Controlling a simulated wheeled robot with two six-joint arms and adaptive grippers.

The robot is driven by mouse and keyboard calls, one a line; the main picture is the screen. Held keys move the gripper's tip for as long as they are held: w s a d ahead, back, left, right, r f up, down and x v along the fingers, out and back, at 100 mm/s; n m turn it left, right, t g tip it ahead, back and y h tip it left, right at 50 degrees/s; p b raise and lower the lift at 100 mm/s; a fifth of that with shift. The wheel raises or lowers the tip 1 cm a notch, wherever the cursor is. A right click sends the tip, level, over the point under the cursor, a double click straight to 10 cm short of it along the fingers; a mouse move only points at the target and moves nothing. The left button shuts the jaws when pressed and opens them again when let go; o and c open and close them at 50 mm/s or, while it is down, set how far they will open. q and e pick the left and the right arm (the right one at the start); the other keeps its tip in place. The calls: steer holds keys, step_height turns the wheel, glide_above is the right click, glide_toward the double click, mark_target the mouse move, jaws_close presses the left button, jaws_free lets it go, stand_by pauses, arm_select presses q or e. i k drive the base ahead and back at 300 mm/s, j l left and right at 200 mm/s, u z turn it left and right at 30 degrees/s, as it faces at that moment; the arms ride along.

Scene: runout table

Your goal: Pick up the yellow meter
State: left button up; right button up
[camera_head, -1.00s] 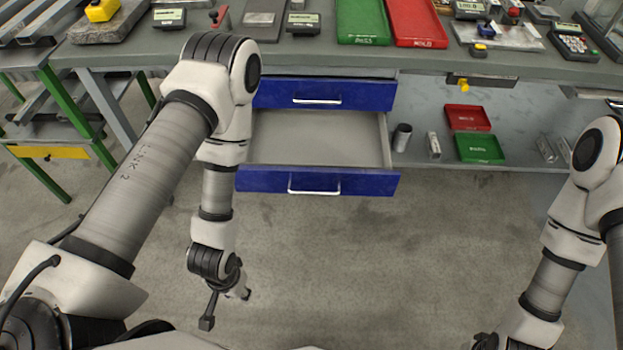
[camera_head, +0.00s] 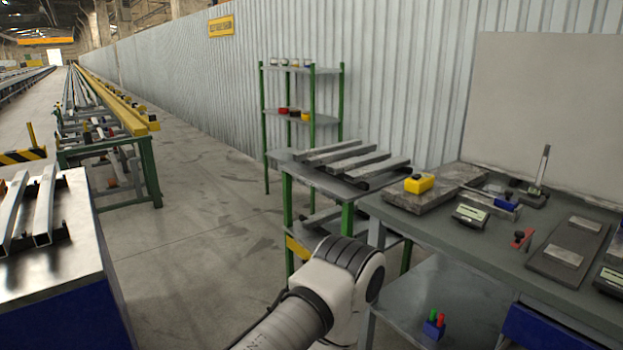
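A small yellow block-shaped device with a dark spot on top, which looks like the yellow meter (camera_head: 419,183), sits on a grey stone slab (camera_head: 403,201) at the left end of the workbench. Nothing touches it from above. The elbow of my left arm shows at the bottom middle, in front of the bench and below the slab. Neither my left gripper nor my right gripper is in view.
The workbench (camera_head: 452,247) also holds handheld devices with displays (camera_head: 470,215), a red-handled tool (camera_head: 523,238) and a stand (camera_head: 538,185). A green-legged rack (camera_head: 288,212) with metal bars stands left of it. A metal-topped table (camera_head: 78,230) is at left, with open floor between.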

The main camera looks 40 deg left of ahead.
mark_target(426, 182)
steer(key=u, duration=0.7)
